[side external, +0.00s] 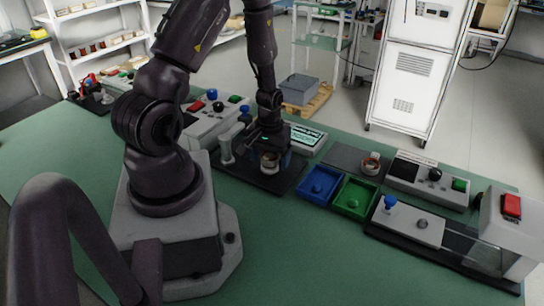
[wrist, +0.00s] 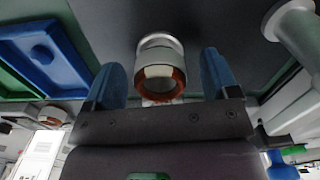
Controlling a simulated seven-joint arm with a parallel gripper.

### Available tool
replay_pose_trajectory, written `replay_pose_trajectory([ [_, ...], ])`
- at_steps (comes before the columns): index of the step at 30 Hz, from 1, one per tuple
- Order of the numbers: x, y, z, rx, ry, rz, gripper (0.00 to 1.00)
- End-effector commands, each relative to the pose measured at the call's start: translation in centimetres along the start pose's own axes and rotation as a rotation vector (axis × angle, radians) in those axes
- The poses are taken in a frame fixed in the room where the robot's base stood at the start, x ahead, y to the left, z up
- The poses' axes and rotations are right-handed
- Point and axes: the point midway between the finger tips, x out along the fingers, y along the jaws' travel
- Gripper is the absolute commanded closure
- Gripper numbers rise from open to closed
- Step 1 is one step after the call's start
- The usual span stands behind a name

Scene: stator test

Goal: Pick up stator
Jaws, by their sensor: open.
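A small stator (side external: 269,162), a pale ring with copper-orange windings, sits at a black fixture plate (side external: 262,180) on the bench. In the wrist view the stator (wrist: 160,72) lies between the two blue fingers of my gripper (wrist: 163,62), with visible gaps on both sides. In the side view my gripper (side external: 271,152) points down right at the stator and partly hides it. The gripper is open and holds nothing. A second similar part (side external: 371,164), with a white and orange-red top, stands on a grey pad to the right.
A blue tray (side external: 320,186) and a green tray (side external: 354,197) sit just right of the fixture plate. A pale upright post (side external: 226,150) stands close left of the gripper. Control boxes (side external: 428,178) line the back and right.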

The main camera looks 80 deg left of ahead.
Motion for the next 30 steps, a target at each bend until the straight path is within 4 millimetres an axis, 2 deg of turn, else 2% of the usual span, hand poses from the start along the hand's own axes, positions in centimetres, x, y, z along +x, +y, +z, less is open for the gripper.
replay_pose_trajectory([
  [2, 0.0, 0.0, 0.0, 0.0, 0.0, 0.0, 0.2],
  [9, -0.1, 0.0, 0.0, 0.0, 0.0, 0.0, 0.75],
  [11, -0.1, 0.0, 0.0, 0.001, 0.001, 0.0, 0.81],
  [22, -0.9, 0.0, -0.1, 0.001, 0.004, 0.0, 0.81],
  [26, -2.4, 0.0, -0.1, 0.001, 0.006, 0.001, 0.81],
  [30, -4.7, 0.0, -0.2, 0.002, 0.007, 0.001, 0.81],
])
